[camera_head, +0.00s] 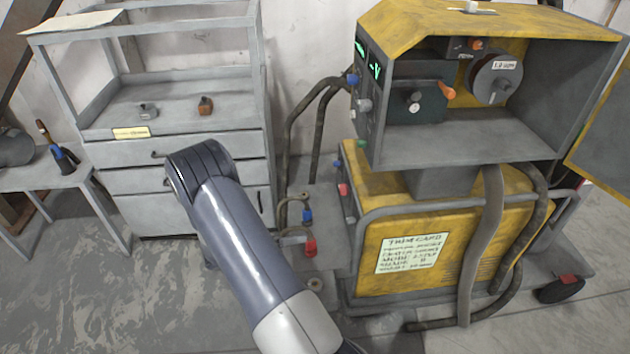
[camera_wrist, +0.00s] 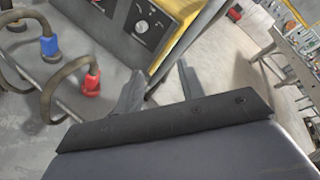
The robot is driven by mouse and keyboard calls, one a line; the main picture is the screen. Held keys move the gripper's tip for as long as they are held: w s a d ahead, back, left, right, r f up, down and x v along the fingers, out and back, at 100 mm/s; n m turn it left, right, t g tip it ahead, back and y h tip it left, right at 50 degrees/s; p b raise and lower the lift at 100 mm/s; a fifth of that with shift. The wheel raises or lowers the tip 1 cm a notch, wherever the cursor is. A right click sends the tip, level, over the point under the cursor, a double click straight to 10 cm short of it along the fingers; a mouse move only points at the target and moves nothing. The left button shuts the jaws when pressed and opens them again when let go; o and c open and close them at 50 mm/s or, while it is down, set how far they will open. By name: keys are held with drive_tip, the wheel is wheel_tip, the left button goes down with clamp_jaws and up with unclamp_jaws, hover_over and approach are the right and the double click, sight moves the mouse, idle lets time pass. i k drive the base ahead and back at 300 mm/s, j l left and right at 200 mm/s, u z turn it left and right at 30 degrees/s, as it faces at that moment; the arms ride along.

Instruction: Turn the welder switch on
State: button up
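The welder (camera_head: 460,235) is a large yellow machine at the right of the head view, with its control side facing left and seen almost edge-on. In the wrist view the welder's yellow body (camera_wrist: 187,8) is at the top, with a black control panel (camera_wrist: 120,12). A round dark knob on a pale plate (camera_wrist: 142,28) is on that panel; I cannot tell whether it is the switch, nor its setting. My gripper (camera_wrist: 159,70) has its two fingers spread and empty, below and apart from the panel in the picture. My arm hides the gripper in the head view.
An open yellow-topped wire feeder (camera_head: 490,90) sits on the welder. Cables with blue and red plugs (camera_head: 310,247) hang near the welder's left side. A grey drawer cabinet (camera_head: 190,150) stands at left. A cluttered workbench (camera_wrist: 295,45) shows right in the wrist view.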

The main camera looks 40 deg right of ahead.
sight(344, 188)
drive_tip(key=i+j+z, duration=0.1)
drive_tip(key=i+z, duration=0.25)
drive_tip(key=i, duration=0.25)
drive_tip(key=i+l+z, duration=0.35)
drive_tip(key=i+j, duration=0.05)
drive_tip(key=j, duration=0.05)
